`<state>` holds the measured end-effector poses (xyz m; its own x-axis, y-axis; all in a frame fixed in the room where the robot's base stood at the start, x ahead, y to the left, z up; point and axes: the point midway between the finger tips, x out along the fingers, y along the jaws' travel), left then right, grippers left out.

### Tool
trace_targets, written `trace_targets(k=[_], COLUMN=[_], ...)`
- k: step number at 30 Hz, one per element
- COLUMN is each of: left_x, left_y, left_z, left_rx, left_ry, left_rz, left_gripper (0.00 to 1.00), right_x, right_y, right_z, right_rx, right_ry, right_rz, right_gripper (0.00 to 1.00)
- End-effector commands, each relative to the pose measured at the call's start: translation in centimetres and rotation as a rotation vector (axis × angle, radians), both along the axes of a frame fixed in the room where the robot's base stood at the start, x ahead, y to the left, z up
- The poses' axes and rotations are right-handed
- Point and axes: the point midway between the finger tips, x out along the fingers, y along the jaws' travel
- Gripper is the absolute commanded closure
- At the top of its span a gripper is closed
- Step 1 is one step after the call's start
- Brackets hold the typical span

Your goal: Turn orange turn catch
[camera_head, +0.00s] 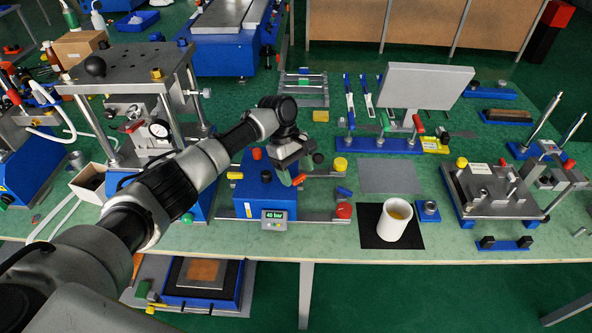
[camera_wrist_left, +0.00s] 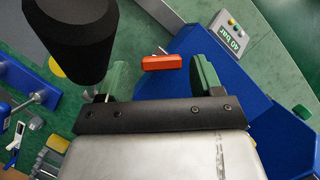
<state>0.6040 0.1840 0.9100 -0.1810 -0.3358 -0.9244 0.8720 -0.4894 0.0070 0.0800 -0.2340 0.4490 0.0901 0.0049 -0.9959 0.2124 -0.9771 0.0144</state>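The orange turn catch (camera_head: 299,179) is a small orange bar at the right side of the blue press unit (camera_head: 254,193). In the left wrist view the orange turn catch (camera_wrist_left: 162,62) lies crosswise, ahead of the gap between the green fingers. My left gripper (camera_head: 290,170) is right beside the catch in the head view and partly covers the blue unit. In the left wrist view my left gripper (camera_wrist_left: 160,78) is open, its two green fingers wide apart with nothing held. Whether a finger touches the catch cannot be told. My right gripper is not in view.
A display (camera_head: 274,217) reading 40 bar is on the blue unit's front. A red knob (camera_head: 343,210) and a yellow knob (camera_head: 340,164) stand right of it. A white cup (camera_head: 394,220) stands farther right. A large black cylinder (camera_wrist_left: 68,38) is close in the left wrist view.

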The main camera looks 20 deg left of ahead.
Motion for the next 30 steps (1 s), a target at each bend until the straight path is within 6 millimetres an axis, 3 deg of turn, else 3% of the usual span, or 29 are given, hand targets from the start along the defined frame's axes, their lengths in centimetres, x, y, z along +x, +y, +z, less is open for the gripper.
trace_targets(k=[11,24,30], left_x=[0.0,1.5,1.9], left_y=[0.2,2.8,3.5], left_z=[0.2,7.5,9.4], left_rx=[0.002,0.000,0.002], left_ry=[0.005,0.002,0.005], left_rz=[-0.001,0.001,-0.001], left_gripper=[0.30,0.30,0.30], right_x=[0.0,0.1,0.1], right_y=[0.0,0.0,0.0], right_z=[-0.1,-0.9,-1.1], right_rx=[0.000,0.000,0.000], right_ry=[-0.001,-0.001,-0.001], right_rz=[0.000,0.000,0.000], right_gripper=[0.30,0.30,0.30])
